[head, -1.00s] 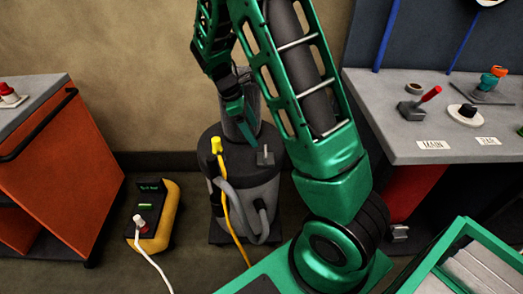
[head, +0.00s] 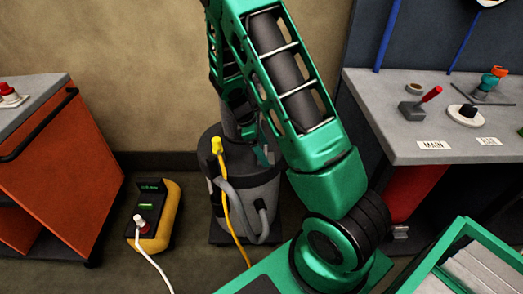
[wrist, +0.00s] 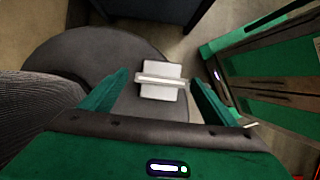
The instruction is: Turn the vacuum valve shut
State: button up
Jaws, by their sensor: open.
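The grey vacuum canister (head: 240,190) stands on the floor at the back wall, partly hidden by my arm. In the wrist view, a pale square plate with a raised bar (wrist: 162,82) sits on its dark round lid (wrist: 75,55). The bar lies nearly crosswise in the picture. My gripper (wrist: 158,98) is open above the lid, one green finger on each side of the plate. I cannot tell whether the fingers touch the bar. In the head view, my arm hides the plate. On the bench stands a grey block with a red lever (head: 430,95), tilted up to the right.
A yellow plug (head: 217,145) with a yellow cord and a grey hose run down the canister. A yellow-black box (head: 155,215) lies on the floor to the left. An orange cabinet (head: 60,170) stands left, a grey bench (head: 400,140) right.

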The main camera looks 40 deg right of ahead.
jog(key=shift+c, duration=0.7)
jog(key=c, duration=0.9)
jog(key=shift+a, duration=0.1)
